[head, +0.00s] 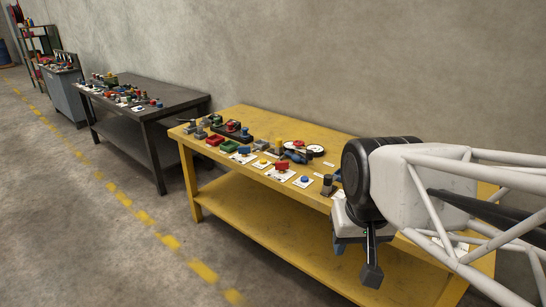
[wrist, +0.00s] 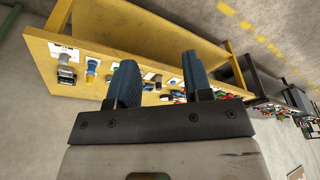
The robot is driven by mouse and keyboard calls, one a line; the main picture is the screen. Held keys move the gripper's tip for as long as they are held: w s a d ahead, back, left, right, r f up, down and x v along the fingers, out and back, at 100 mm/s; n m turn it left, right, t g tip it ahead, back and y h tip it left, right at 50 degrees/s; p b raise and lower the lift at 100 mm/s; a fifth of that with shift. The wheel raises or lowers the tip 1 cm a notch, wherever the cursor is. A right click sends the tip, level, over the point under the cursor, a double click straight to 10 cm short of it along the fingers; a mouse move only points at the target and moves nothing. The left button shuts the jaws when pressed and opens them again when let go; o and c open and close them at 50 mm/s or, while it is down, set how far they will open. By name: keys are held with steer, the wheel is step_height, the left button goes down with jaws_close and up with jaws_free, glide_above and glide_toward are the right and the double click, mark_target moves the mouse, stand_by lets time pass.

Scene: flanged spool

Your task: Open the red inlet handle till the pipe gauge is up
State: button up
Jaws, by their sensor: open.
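On the yellow workbench (head: 270,190) in the head view, a white round dial (head: 317,150) lies near a blue and red fitting (head: 295,154); its needle is too small to read. A red block-like part (head: 281,166) sits on a white plate near the front edge. I cannot tell which red part is the inlet handle. My gripper (head: 371,272) hangs in front of the bench's front edge, apart from these parts. In the wrist view my gripper (wrist: 160,62) is open, with nothing between its two dark blue fingers. The fingers hide part of the bench top.
Green and red bins (head: 222,144), a blue button (head: 304,181) and a yellow button (head: 262,162) crowd the bench top. A dark bench (head: 150,92) with more small parts stands at left. The floor before the bench is clear.

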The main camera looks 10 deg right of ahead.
steer(key=w+r+m, duration=0.2)
steer(key=w+r, duration=0.1)
steer(key=w, duration=0.7)
steer(key=w+r+m, duration=0.2)
steer(key=w+r, duration=0.1)
steer(key=w, duration=0.8)
steer(key=m+g, duration=0.3)
steer(key=m, duration=1)
glide_above(282, 162)
step_height(282, 162, down, 27)
steer(key=shift+s+f, duration=0.1)
steer(key=shift+s, duration=0.05)
steer(key=shift+w+f, duration=0.3)
steer(key=shift+f, duration=0.1)
steer(key=shift+f, duration=3.8)
